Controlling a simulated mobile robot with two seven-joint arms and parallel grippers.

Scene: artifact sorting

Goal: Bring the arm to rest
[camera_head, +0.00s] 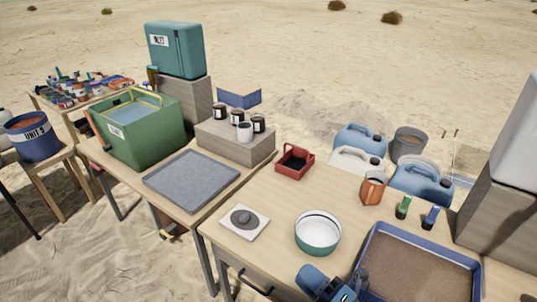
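My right gripper (338,286) shows at the bottom edge, right of centre, as blue and dark parts over the near table. It is in front of the white and green bowl (318,233) and beside the left corner of the blue-rimmed sand tray (372,248). Its fingertips are not clear, so I cannot tell whether it is open or shut, and I see no object held in it. The rest of the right arm is cut off by the frame. My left gripper is not in view.
The near table (262,190) also bears a white plate with a grey disc (245,221), a red tray (295,161), an orange container (373,188) and two small bottles. A second table holds a green crate (150,141) and a grey mat (190,180). Jugs stand behind.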

